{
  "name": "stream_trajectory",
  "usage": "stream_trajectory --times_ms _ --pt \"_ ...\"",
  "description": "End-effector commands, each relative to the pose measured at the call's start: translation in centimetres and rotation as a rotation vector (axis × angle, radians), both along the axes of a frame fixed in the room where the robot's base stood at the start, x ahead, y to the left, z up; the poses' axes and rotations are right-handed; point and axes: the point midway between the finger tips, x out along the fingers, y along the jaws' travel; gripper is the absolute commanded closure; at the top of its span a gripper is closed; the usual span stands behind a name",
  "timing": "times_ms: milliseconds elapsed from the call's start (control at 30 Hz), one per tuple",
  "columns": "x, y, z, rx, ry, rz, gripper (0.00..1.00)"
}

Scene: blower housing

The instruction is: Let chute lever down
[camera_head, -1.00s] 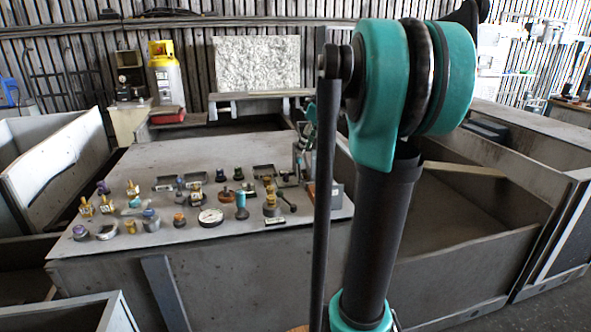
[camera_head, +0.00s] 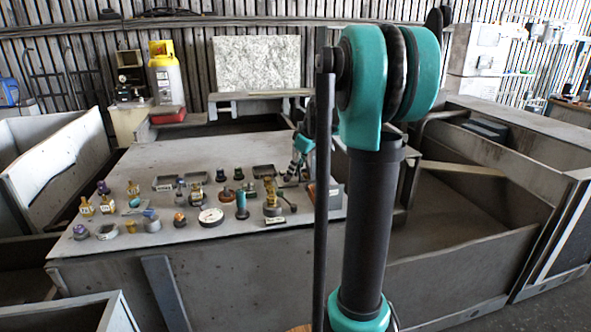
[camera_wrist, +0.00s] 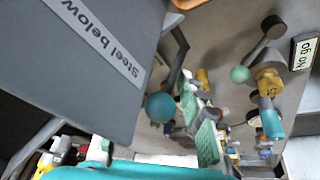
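A grey box labelled "Steel below" (camera_wrist: 75,45) fills the upper left of the wrist view. A dark lever rod (camera_wrist: 178,62) runs beside its edge, with a teal ball (camera_wrist: 160,107) near its lower end. I take this to be the chute lever, but it carries no readable label. My gripper (camera_wrist: 197,120) has green ridged pads and appears open, just right of the ball; I cannot tell whether they touch. In the head view my gripper (camera_head: 297,165) is low at the right end of the table, and my arm hides part of the box there.
The grey table (camera_head: 200,150) carries several small knobs, valves and trays. A "NO GO" plate (camera_wrist: 304,52) lies at right. The table's back left is clear.

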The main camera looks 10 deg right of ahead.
Motion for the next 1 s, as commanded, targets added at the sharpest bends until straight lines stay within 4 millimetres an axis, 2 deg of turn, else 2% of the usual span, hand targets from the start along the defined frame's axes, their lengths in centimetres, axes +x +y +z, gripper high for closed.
stream_trajectory --times_ms 33,300,367,767,1000 --pt "-0.01 -0.01 0.01 0.0 0.0 0.0 0.61" --pt "-0.02 -0.01 0.02 0.0 0.0 0.0 0.95" --pt "-0.02 -0.01 0.02 0.0 0.0 0.0 1.0" --pt "0.12 -0.01 -0.02 0.0 0.013 0.0 1.0" --pt "0.77 0.01 -0.51 0.0 0.157 0.002 1.0"
